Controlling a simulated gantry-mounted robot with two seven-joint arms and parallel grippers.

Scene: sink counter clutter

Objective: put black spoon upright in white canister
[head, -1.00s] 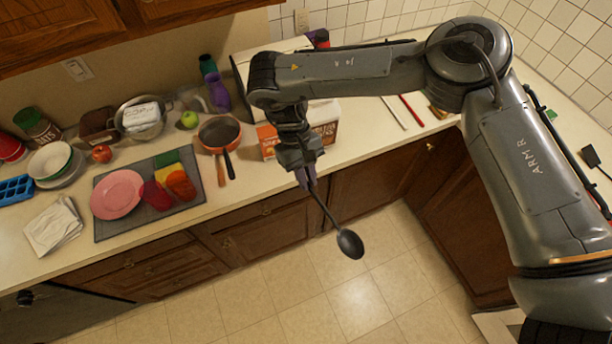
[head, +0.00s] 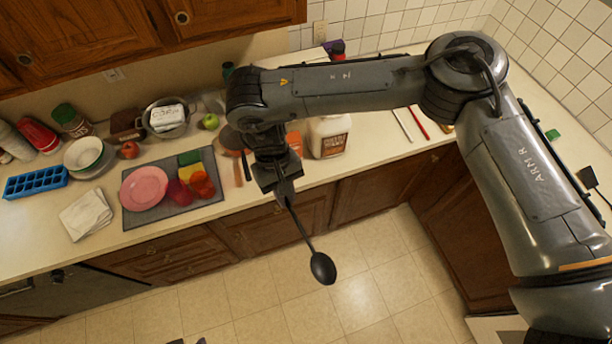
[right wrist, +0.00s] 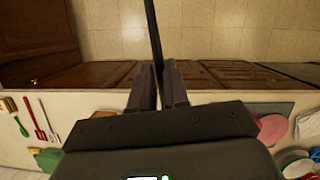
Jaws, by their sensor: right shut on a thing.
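The black spoon (head: 323,268) hangs from my right gripper (head: 287,197), bowl down and slanting right, over the floor in front of the counter. My right gripper is shut on its handle, which also shows between the fingers (right wrist: 157,92) in the right wrist view (right wrist: 152,35). A white canister with a brown label (head: 328,137) stands on the counter, behind and right of my right gripper. The arm hides part of its top. Small dark shapes at the bottom edge of the head view may be part of my left gripper; their state is unclear.
A grey mat (head: 150,212) bears a pink plate (head: 144,187) and colored items. A pan, mostly hidden by my arm, lies left of the gripper. A metal pot (head: 167,117), a green apple (head: 209,121) and a blue ice tray (head: 36,182) stand further left. Red and white utensils lie right.

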